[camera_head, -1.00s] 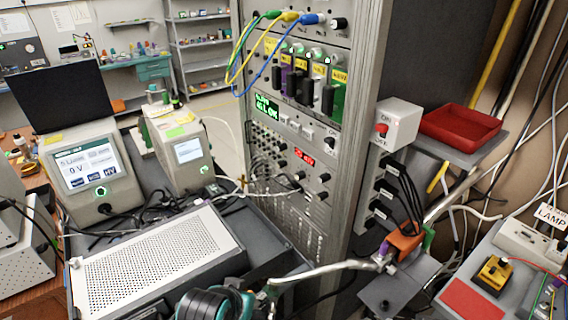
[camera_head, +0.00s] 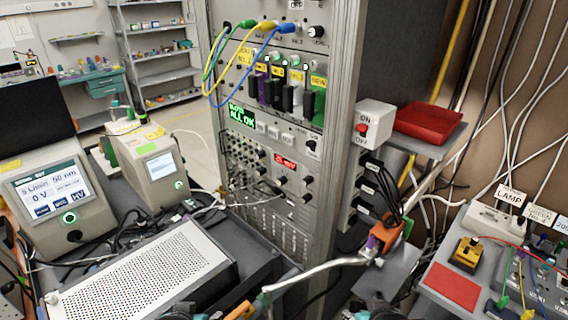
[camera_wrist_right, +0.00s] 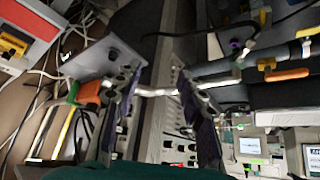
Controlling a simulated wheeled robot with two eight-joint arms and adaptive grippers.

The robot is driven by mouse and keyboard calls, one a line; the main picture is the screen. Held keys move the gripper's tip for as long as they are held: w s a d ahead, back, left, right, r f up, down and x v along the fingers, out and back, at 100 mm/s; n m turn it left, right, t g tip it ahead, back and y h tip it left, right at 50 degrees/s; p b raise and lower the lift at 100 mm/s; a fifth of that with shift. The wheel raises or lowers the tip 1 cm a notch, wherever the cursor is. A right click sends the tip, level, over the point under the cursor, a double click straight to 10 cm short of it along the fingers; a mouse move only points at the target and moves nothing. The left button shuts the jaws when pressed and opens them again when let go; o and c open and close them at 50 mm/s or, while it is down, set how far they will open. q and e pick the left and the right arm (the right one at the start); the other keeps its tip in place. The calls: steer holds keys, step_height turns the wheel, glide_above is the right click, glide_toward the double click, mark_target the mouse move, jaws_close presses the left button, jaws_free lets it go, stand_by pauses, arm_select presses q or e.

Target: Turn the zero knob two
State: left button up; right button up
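The instrument rack (camera_head: 344,120) stands in the middle of the head view, with several black knobs on its front. One knob (camera_head: 317,32) is near the top right, one (camera_head: 312,145) is beside the green display, and others (camera_head: 308,180) sit lower by the red display. The small labels are too blurred to tell which is zero knob two. My left gripper cannot be made out in the head view.
A metal pipe (camera_head: 318,272) with an orange clamp (camera_head: 388,236) crosses in front of the rack's lower part. A perforated grey box (camera_head: 150,275) and two screen units stand left. A switch box (camera_head: 375,125), red tray (camera_head: 428,122) and cables lie right.

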steer(key=shift+o, duration=0.3)
steer(key=w+d+r+m+h+p, duration=0.1)
steer(key=w+r+h, duration=0.3)
steer(key=w, duration=0.5)
steer(key=m+t+h, duration=0.6)
steer(key=h, duration=0.3)
glide_toward(304, 183)
steer(key=x, duration=0.8)
steer(key=shift+w+d, duration=0.15)
steer(key=shift+w, duration=0.05)
jaws_close()
